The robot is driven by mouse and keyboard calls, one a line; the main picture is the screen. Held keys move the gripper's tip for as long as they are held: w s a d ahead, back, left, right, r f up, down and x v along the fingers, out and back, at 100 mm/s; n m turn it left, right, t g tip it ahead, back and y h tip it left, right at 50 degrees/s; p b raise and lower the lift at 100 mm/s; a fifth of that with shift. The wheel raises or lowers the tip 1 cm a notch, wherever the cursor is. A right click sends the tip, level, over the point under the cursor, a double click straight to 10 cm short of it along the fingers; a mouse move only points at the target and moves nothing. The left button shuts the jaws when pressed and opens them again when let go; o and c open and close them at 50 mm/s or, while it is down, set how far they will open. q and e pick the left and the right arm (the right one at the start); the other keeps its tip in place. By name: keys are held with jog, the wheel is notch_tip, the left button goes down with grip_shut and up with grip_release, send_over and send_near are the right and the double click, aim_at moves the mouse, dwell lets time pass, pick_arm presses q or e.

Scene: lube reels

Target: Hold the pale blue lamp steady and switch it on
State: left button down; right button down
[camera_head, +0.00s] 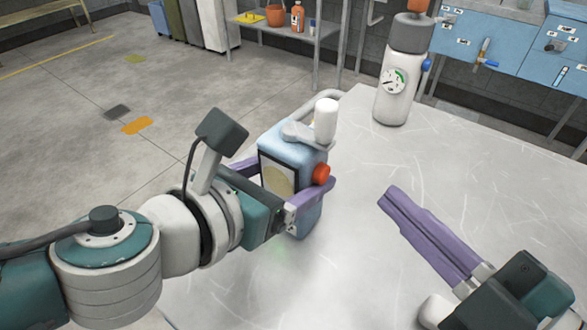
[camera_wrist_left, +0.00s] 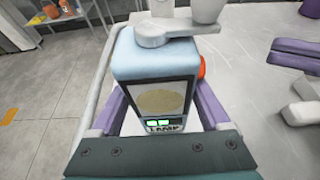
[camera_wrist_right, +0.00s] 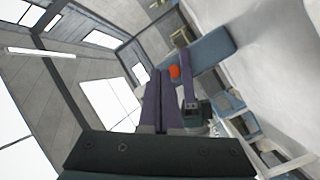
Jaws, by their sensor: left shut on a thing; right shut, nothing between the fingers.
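The pale blue lamp (camera_head: 310,215) is a box with a tan-and-black front panel, upright at the table's left edge. On top are a grey-white arm and a white cylinder (camera_head: 326,118). A red-orange button (camera_head: 321,174) sticks out of its right side. My left gripper (camera_head: 290,172) is shut around the lamp's body, a purple finger on each side. In the left wrist view the lamp (camera_wrist_left: 150,58) shows small green lights above the word LAMP. My right gripper (camera_head: 393,196) is shut and empty, to the right of the button and apart from it. The right wrist view also shows the button (camera_wrist_right: 174,71).
The pale metal table (camera_head: 350,265) is bare between the lamp and my right gripper. A grey-white canister with a dial (camera_head: 392,90) stands at the back. A shelf with an orange bottle (camera_head: 297,17) is behind left.

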aim_at(321, 174)
jog(key=shift+w+a+f+m+g+h, duration=0.15)
jog(key=shift+w+a+m+h, duration=0.5)
jog(key=shift+m, duration=0.7)
jog(key=shift+w+a+f+m+g+h, duration=0.1)
jog(key=shift+w+a+m+g+h, duration=0.15)
jog(key=shift+a+m+h, duration=0.8)
jog(key=shift+w+a+f+m+g+h, duration=0.1)
jog(key=shift+w+a+m+h, duration=0.4)
jog(key=shift+m+h, duration=0.85)
jog(key=shift+w+m+y, duration=0.1)
jog(key=shift+m+y, duration=0.25)
jog(key=shift+w+a, duration=0.25)
jog(key=shift+a, duration=0.05)
jog(key=shift+w+a+r, duration=0.1)
jog(key=shift+a, duration=0.05)
jog(key=shift+s+d, duration=0.4)
jog(key=shift+d, duration=0.1)
